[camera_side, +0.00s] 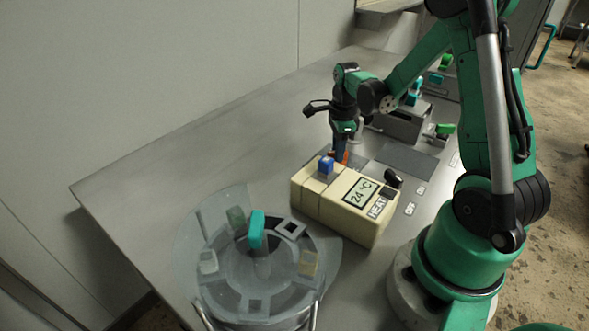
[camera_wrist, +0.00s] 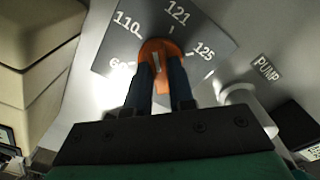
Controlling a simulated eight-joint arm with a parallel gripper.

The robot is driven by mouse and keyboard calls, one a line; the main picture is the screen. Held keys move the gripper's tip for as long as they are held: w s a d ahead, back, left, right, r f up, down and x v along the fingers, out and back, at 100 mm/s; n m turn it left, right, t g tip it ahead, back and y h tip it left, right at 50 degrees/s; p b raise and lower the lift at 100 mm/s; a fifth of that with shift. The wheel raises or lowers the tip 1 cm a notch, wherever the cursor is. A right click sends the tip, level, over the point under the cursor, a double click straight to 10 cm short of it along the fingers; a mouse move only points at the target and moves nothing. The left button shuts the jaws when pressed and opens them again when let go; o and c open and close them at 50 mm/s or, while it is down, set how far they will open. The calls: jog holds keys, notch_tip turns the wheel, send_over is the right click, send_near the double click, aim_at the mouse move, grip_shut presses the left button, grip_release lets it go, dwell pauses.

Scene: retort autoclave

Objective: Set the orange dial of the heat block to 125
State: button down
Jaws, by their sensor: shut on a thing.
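The orange dial (camera_wrist: 158,48) sits on a dark scale plate (camera_wrist: 125,25) marked 110, 121 and 125, with a partly hidden mark beginning with 6. My gripper (camera_wrist: 162,68) is shut on the dial, one dark finger on each side. A short white line shows on the dial between the fingers; I cannot tell for certain which number it points to. In the side view my gripper (camera_side: 343,145) reaches down behind the cream heat block (camera_side: 318,208), whose display (camera_side: 359,192) reads 24 °C. The dial is mostly hidden there.
A round clear-topped vessel with a teal handle (camera_side: 256,230) stands in front. A PUMP label (camera_wrist: 267,67) and a white cylindrical part (camera_wrist: 240,95) lie right of the dial.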

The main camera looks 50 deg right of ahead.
jog(key=m, duration=0.6)
jog(key=shift+m, duration=0.3)
jog(key=m, duration=0.6)
jog(key=shift+m, duration=0.6)
jog(key=c, duration=0.8)
grip_release()
jog(key=shift+o, duration=0.2)
jog(key=shift+r, duration=2.85)
